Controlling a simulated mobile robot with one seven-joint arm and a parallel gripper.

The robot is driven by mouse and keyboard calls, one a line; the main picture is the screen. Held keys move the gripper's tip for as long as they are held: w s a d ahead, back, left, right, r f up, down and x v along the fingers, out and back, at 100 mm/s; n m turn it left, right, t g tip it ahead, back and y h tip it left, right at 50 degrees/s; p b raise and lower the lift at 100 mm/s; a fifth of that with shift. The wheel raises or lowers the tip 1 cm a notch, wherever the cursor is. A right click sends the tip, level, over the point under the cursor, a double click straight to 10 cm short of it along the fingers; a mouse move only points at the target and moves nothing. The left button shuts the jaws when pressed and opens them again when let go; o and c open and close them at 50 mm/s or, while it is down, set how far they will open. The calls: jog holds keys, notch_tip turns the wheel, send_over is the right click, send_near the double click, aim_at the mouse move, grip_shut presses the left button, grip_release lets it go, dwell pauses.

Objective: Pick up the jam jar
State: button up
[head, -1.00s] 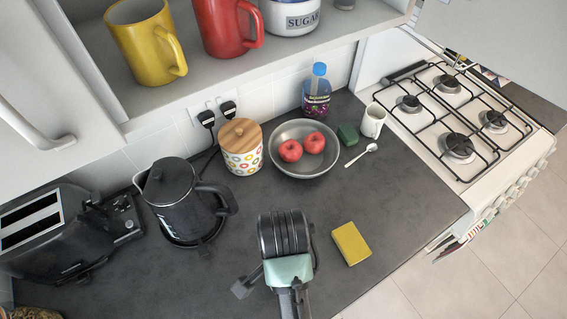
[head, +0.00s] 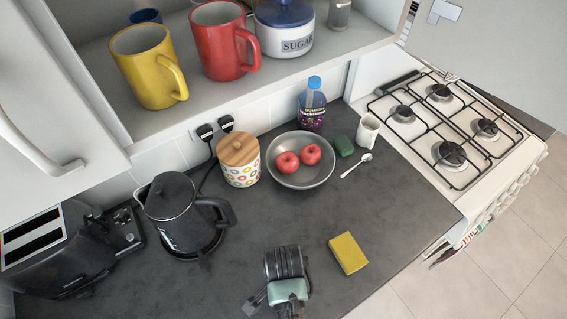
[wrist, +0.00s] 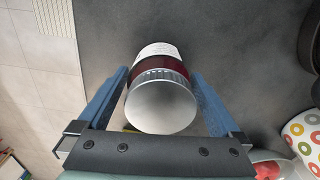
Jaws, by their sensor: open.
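The jam jar (wrist: 162,100) shows in the wrist view with a silver lid, a dark red band of contents and a white label. My gripper (wrist: 160,74) is open, with one blue finger on each side of the jar. A narrow gap shows between the jar and the fingers, so they do not appear to grip it. In the head view I cannot make out the jar; my arm (head: 285,265) covers that part of the counter.
A yellow sponge (head: 348,253) lies right of my arm on the dark counter (head: 400,205). A kettle (head: 180,215) stands to the left. A patterned canister (head: 239,162), a bowl (head: 318,178) with two apples, a bottle (head: 312,105) and a white cup (head: 367,132) stand behind.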

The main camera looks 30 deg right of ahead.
grip_shut()
dwell(0.4)
jog(key=shift+r, duration=0.15)
